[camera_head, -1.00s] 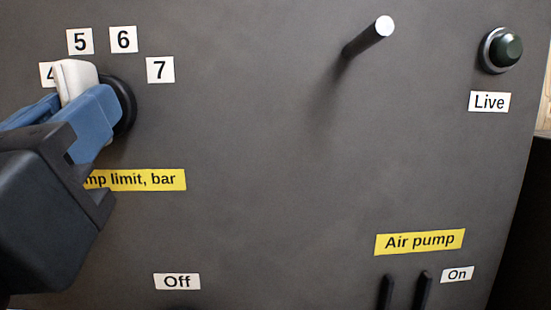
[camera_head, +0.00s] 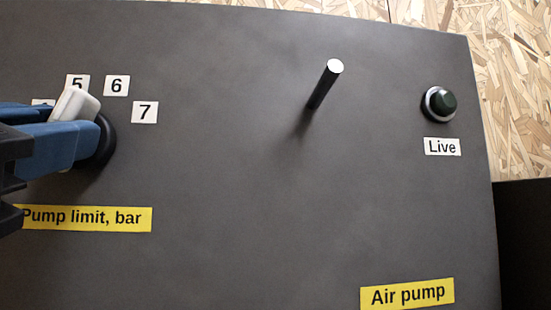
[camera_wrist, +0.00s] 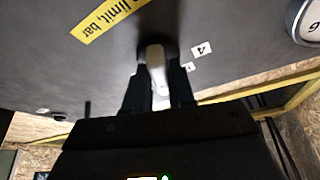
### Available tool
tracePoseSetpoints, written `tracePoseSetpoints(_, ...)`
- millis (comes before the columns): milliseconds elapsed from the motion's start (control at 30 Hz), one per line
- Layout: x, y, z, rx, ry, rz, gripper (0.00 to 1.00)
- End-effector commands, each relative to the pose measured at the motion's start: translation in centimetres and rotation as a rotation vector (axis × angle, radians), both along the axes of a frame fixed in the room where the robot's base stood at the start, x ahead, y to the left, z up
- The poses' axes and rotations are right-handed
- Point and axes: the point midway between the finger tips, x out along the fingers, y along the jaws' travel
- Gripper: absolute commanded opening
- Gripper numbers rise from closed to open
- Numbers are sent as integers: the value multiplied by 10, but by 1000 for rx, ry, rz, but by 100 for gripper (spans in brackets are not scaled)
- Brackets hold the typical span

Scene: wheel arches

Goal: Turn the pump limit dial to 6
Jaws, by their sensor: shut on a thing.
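The pump limit dial has a white handle (camera_head: 76,106) on a round black base (camera_head: 103,143) at the left of the dark panel in the head view. My gripper (camera_head: 80,124), with blue fingers, is shut on the white handle. The handle's end tilts up and right and overlaps the lower part of the label 5 (camera_head: 77,81). Labels 6 (camera_head: 117,85) and 7 (camera_head: 145,112) are clear; the label left of 5 is mostly hidden. In the wrist view the handle (camera_wrist: 157,72) sits between both fingers, near a label 4 (camera_wrist: 201,49).
A black peg (camera_head: 326,85) sticks out of the panel right of the dial. A round gauge (camera_wrist: 306,20) shows in the wrist view's corner. The panel between dial and peg is bare.

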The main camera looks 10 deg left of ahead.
Motion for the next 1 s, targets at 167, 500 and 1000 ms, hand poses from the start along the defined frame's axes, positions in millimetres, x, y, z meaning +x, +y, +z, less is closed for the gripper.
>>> tracePoseSetpoints(167, 0, 0, 0, 0, 1, 0, 0)
tracePoseSetpoints(500, 0, 0, 0, 0, 1, 0, 44)
tracePoseSetpoints(1000, -27, -2, -12, -1, 1, 3, 45)
